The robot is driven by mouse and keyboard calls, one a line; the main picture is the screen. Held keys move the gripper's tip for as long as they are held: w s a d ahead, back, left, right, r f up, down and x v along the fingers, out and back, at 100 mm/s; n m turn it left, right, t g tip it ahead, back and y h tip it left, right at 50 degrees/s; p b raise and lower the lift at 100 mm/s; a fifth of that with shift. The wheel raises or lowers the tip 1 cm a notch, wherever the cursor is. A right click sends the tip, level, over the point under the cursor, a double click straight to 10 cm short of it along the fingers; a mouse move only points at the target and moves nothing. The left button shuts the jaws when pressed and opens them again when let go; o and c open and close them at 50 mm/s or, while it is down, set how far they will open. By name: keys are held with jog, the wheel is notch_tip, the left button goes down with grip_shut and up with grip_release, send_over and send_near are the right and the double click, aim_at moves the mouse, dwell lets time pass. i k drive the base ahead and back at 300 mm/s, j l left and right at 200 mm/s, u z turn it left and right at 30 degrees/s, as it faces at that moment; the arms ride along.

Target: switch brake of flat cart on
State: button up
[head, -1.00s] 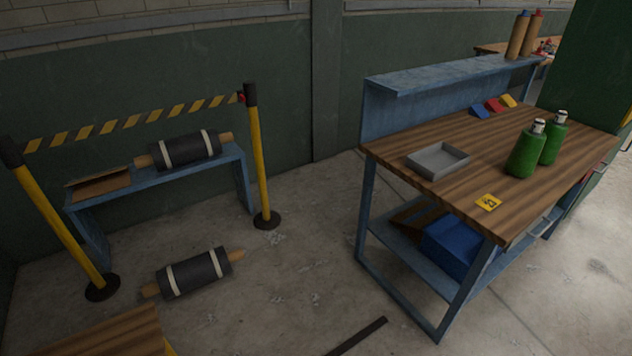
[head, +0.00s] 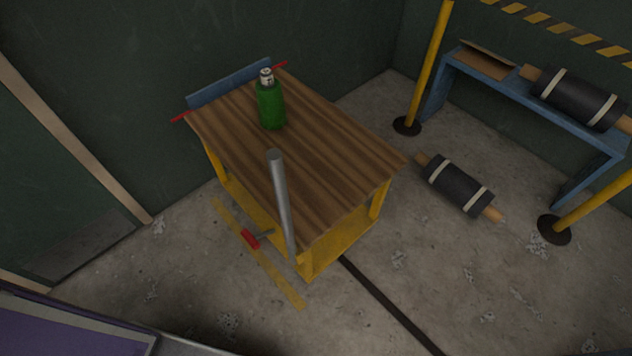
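The flat cart (head: 345,165) stands in the middle of the head view, with a brown wooden top and a yellow frame. A grey upright bar (head: 282,205) rises at its near side. A small lever with a red grip (head: 250,239) sticks out low at the near left side; it looks like the brake, and I cannot tell its setting. A green bottle (head: 271,105) stands upright on the cart top. My gripper is not in view.
A roll with a black cover (head: 458,186) lies on the floor right of the cart. A blue bench (head: 520,90) with another roll stands behind yellow barrier posts (head: 428,70). A purple-topped surface (head: 70,325) fills the lower left corner. Concrete floor in front of the cart is clear.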

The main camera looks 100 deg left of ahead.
aim_at(251, 239)
jog(key=u, duration=2.85)
jog(key=k+l+u, duration=0.1)
jog(key=l, duration=0.5)
jog(key=k+l+u, duration=0.4)
jog(key=k+l, duration=0.25)
